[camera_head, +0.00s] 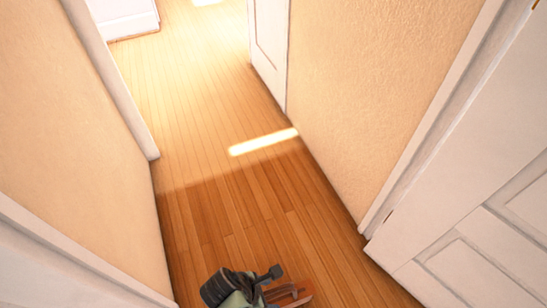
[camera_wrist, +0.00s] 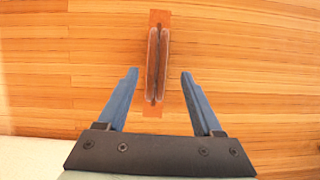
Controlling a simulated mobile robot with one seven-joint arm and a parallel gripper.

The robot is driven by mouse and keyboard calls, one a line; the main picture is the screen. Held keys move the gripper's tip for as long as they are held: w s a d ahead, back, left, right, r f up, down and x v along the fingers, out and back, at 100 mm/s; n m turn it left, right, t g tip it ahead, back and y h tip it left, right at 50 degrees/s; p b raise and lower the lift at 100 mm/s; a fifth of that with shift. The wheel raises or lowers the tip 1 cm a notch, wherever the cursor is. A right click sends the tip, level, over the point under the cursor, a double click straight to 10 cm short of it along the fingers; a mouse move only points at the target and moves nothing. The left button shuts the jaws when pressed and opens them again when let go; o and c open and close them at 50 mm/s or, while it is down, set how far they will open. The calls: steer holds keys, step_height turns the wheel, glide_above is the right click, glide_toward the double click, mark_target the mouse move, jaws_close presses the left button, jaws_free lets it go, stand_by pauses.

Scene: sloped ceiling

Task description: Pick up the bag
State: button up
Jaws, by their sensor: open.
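The bag (camera_wrist: 152,70) is a narrow orange-brown thing with two pale-edged long sides and a dark slot between them. It stands or lies on the wooden floor, seen from above in the wrist view. In the head view the bag (camera_head: 297,290) shows at the bottom edge, partly hidden by my arm. My gripper (camera_wrist: 160,73) is open, with one blue finger on each side of the bag's lower part in the picture. The fingers appear apart from the bag. How far above it they are is hard to tell.
A narrow hallway with wooden floor (camera_head: 200,110) runs ahead and is clear. Beige walls (camera_head: 375,85) close it on both sides. A white panelled door (camera_head: 480,240) is at the right, and another white door (camera_head: 269,35) stands farther ahead.

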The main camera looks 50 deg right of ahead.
mark_target(276, 292)
steer(key=shift+d+b+x, duration=0.2)
steer(key=shift+b+x, duration=2.05)
steer(key=shift+x, duration=1.55)
steer(key=shift+w+f, duration=0.15)
steer(key=shift+f, duration=0.05)
jaws_close()
